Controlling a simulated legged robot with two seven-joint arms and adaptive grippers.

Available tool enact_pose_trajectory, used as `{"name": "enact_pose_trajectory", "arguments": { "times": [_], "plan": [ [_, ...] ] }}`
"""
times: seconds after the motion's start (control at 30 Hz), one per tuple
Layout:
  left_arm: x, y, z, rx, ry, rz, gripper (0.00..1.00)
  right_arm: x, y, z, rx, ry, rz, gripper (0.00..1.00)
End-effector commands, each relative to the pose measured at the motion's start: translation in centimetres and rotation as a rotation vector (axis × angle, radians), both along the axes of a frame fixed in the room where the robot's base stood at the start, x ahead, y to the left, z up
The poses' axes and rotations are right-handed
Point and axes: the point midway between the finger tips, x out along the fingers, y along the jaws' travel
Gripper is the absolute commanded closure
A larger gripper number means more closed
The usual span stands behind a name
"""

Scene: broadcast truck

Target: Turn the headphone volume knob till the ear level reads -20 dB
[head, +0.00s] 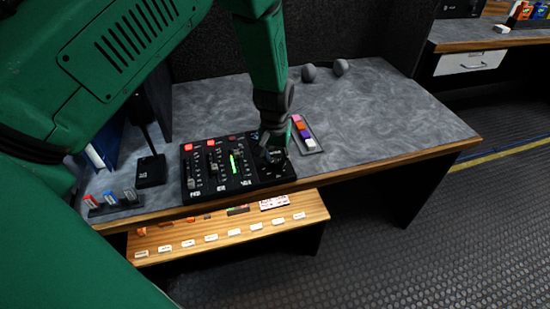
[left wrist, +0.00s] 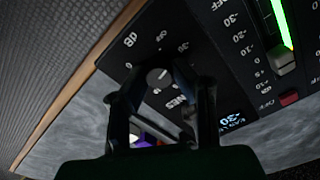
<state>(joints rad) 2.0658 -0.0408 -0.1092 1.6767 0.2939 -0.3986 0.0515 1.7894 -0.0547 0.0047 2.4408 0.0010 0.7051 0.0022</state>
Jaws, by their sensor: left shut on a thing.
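The black mixer panel (head: 219,190) lies on the grey desk, with sliders, red buttons and a lit green level bar (head: 234,162). My left gripper (head: 272,150) reaches down onto the panel's right part. In the left wrist view its two fingers (left wrist: 160,80) are shut on the headphone volume knob (left wrist: 157,77), one on each side. The knob is round and grey, with printed dB marks around it. A small lit display (left wrist: 231,120) beside it seems to read -30, though it is tilted and small. My right gripper is out of view.
A tray of coloured blocks (head: 305,133) lies just right of the panel. Two grey balls (head: 309,73) sit at the back. A black stand (head: 151,170) is on the left. A lower wooden shelf (head: 170,255) holds labelled cards. The desk's right side is clear.

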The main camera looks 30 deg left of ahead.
Motion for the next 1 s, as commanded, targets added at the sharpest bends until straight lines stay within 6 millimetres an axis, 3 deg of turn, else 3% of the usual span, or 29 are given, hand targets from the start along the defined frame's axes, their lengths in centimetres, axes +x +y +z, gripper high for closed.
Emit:
{"name": "enact_pose_trajectory", "arguments": {
  "times": [0.2, 0.23, 0.3, 0.67, 1.0],
  "plan": [
    [-0.6, -0.3, -0.3, -0.007, 0.019, -0.001, 1.0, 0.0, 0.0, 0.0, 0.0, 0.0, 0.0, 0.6],
    [-0.6, -0.3, -0.3, -0.007, 0.019, -0.001, 0.74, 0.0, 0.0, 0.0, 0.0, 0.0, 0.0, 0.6],
    [-0.6, -0.3, -0.3, -0.006, 0.018, 0.0, 0.58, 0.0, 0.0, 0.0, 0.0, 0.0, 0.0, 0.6],
    [-0.1, 0.1, 0.5, -0.004, 0.008, 0.001, 0.58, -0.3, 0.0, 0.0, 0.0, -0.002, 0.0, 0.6],
    [-0.1, 0.0, 7.2, -0.004, 0.006, 0.001, 0.58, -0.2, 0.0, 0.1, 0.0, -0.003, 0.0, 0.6]
  ]
}}
